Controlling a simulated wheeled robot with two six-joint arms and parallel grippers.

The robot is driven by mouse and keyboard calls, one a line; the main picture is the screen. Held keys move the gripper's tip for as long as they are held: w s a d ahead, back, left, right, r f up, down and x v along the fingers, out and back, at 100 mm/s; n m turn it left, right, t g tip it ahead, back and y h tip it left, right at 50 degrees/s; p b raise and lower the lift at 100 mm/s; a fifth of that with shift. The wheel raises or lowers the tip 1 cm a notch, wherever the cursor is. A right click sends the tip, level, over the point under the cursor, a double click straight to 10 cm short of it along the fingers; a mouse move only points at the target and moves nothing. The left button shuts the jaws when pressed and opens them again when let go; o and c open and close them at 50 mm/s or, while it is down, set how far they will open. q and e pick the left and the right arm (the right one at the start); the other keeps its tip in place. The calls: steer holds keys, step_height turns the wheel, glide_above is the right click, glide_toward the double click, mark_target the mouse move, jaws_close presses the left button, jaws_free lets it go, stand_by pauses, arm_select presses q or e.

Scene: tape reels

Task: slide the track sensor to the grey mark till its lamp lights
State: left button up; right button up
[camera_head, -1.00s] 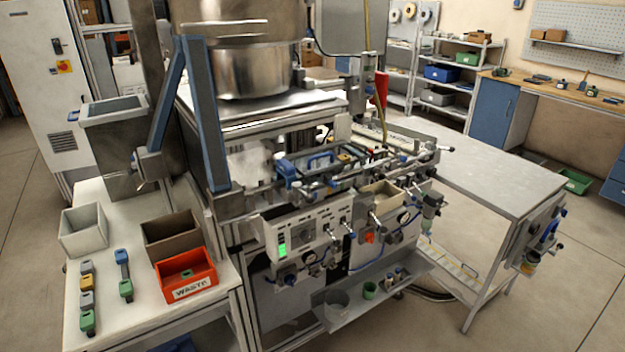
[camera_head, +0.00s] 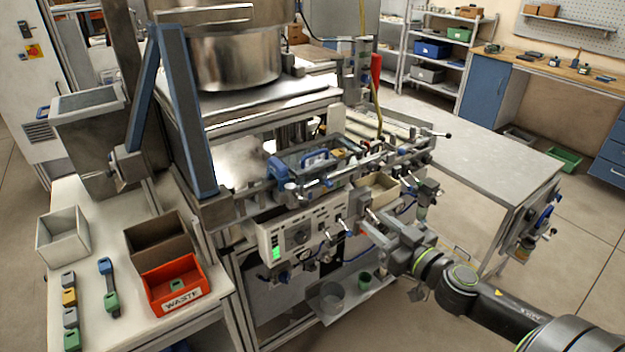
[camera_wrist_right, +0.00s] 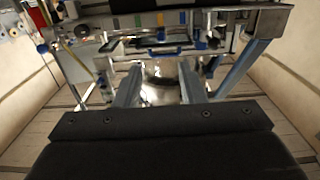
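My right gripper (camera_head: 372,230) has come in from the lower right, in front of the machine's control panel and the valves below the track. In the right wrist view its two fingers (camera_wrist_right: 160,90) stand apart with nothing between them, so it is open and empty. The track assembly (camera_head: 330,160) runs along the machine's front edge, with blue handles and small fittings on it. I cannot tell which small fitting is the track sensor. The grey mark and the sensor's lamp cannot be made out. My left gripper is not in view.
A control panel (camera_head: 297,232) with a lit green display sits below the track. A red waste bin (camera_head: 172,285), a brown bin (camera_head: 157,240) and a white bin (camera_head: 62,236) stand on the left table with several small coloured parts. A grey table (camera_head: 480,150) at right is bare.

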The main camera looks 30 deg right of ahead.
mark_target(332, 186)
steer(key=w, duration=0.5)
steer(key=w+a, duration=0.1)
steer(key=w, duration=1.1)
steer(key=shift+w+a+r+b, duration=0.15)
steer(key=shift+a+b, duration=0.1)
steer(key=shift+b, duration=0.15)
steer(key=shift+c, duration=0.5)
jaws_close()
